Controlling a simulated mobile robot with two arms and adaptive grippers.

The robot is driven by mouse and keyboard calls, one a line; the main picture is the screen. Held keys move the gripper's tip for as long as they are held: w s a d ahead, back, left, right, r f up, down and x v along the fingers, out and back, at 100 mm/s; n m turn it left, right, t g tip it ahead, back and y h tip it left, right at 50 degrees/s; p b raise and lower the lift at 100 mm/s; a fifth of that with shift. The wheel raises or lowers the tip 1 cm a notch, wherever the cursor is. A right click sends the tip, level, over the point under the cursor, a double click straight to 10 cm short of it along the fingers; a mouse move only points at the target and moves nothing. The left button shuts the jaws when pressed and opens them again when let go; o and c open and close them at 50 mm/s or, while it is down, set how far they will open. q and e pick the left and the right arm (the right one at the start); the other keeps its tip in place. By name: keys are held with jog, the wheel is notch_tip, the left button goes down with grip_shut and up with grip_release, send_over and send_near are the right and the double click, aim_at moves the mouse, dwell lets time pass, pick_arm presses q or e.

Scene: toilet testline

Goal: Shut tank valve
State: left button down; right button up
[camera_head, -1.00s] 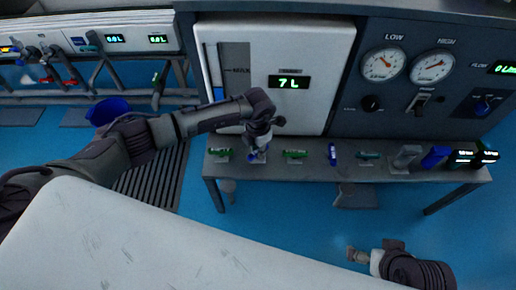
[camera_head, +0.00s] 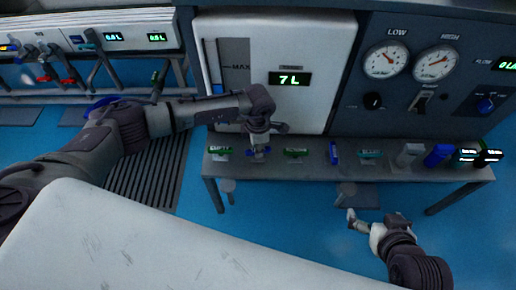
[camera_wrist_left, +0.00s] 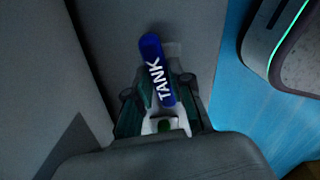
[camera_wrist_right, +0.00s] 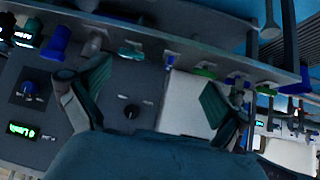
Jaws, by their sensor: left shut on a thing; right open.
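The tank valve's blue handle (camera_wrist_left: 157,72), marked TANK, lies between the fingers of my left gripper (camera_wrist_left: 160,100) in the left wrist view, pointing up and slightly left. In the head view my left gripper (camera_head: 258,148) is down at the front shelf, shut on this handle, and covers most of it. The valve's body is mostly hidden. The white tank panel (camera_head: 325,50) behind it shows 7 L. My right gripper (camera_head: 355,220) is open and empty, low in front of the shelf's right half; its spread fingers also show in the right wrist view (camera_wrist_right: 150,88).
The shelf (camera_head: 300,172) carries a green EMPTY handle (camera_head: 220,151) left of my left gripper and another green handle (camera_head: 295,152) to its right. Further right are blue, teal and grey handles. Two gauges (camera_head: 385,60) sit above. Blue floor is open below.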

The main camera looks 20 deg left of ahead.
pick_arm(q)
jog(key=shift+m+b, duration=0.4)
jog(key=shift+m, duration=1)
pick_arm(e)
jog(key=shift+w+a+r+t+y, duration=0.15)
jog(key=shift+w+a+r+t, duration=0.2)
jog(key=shift+w+r+t, duration=0.4)
jog(key=shift+w+a+r+t+y, duration=0.15)
jog(key=shift+w+a+r+t, duration=0.15)
jog(key=shift+w+r+t, duration=0.45)
jog(key=shift+w+f, duration=0.1)
jog(key=shift+f, duration=0.05)
pick_arm(q)
jog(key=c, duration=1)
grip_release()
jog(key=shift+c, duration=0.2)
notch_tip(320, 180, up, 12)
